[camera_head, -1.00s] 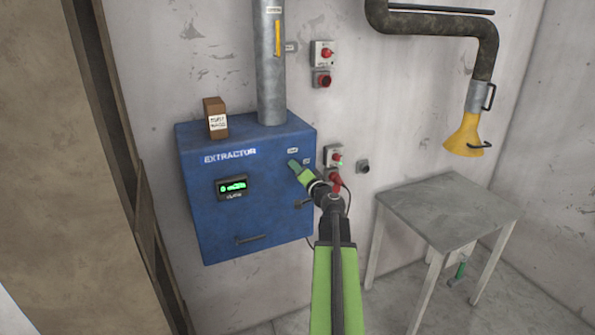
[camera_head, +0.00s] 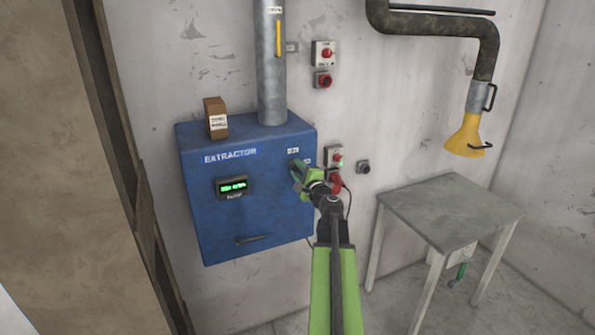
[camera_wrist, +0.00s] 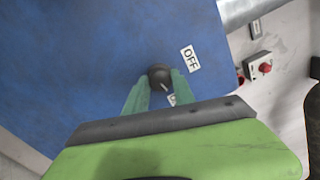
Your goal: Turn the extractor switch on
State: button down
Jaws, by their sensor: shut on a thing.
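The blue extractor box (camera_head: 215,165) hangs on the wall. The extractor switch is a round black knob (camera_wrist: 159,75) on its front, beside a white "OFF" label (camera_wrist: 190,58). A light mark on the knob points to the lower right in the wrist view, toward a second label (camera_wrist: 172,100) mostly hidden by a finger. My gripper (camera_head: 294,167) is at the upper right of the box front. In the wrist view its green fingers (camera_wrist: 155,88) are shut on the knob, one on each side. In the head view the gripper hides the knob.
A green-lit display (camera_head: 233,186) is on the box. A small brown block (camera_head: 216,118) and a grey pipe (camera_head: 271,65) stand on top. Red-button boxes (camera_head: 323,54) are on the wall. A grey table (camera_head: 445,208) stands at right, beneath a yellow hood (camera_head: 465,136).

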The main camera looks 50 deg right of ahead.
jog(key=shift+w+r+m, duration=0.1)
jog(key=shift+m, duration=1)
jog(key=c, duration=1.1)
grip_release()
jog(key=shift+o, duration=0.2)
